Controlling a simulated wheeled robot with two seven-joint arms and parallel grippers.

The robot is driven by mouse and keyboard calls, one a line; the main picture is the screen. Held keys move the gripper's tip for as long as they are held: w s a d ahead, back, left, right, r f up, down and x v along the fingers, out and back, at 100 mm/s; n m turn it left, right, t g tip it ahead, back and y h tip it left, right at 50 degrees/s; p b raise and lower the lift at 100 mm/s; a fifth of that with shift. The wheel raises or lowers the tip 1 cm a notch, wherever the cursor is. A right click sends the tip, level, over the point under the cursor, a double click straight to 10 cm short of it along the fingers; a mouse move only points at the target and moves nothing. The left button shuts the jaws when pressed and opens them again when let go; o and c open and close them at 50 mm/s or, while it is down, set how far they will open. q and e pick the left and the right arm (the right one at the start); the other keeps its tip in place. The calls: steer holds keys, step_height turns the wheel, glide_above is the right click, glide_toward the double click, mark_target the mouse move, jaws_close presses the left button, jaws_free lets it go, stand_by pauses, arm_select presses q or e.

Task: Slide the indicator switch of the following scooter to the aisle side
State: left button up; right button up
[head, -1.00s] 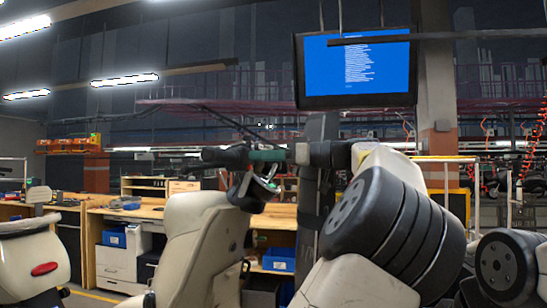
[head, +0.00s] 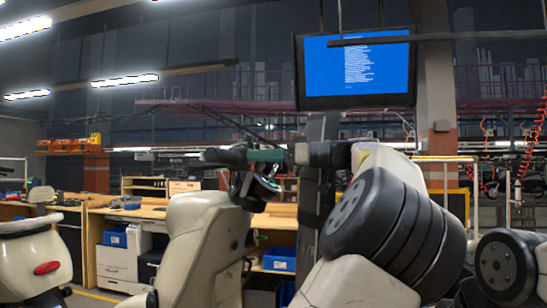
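A cream scooter (head: 193,245) stands left of centre, its tall panel and side edge showing. Dark handlebar parts (head: 257,190) sit at its upper right. The indicator switch cannot be made out.
Another cream scooter (head: 35,255) with a red light stands at the left edge. Wooden workbenches (head: 150,212) with blue bins (head: 279,259) line the back. A blue screen (head: 355,70) hangs above. My arm links fill the lower right.

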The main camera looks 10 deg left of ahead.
arm_select(q)
steer(key=s+d, duration=0.1)
steer(key=d, duration=0.6)
steer(key=shift+d, duration=0.4)
stand_by(0.3)
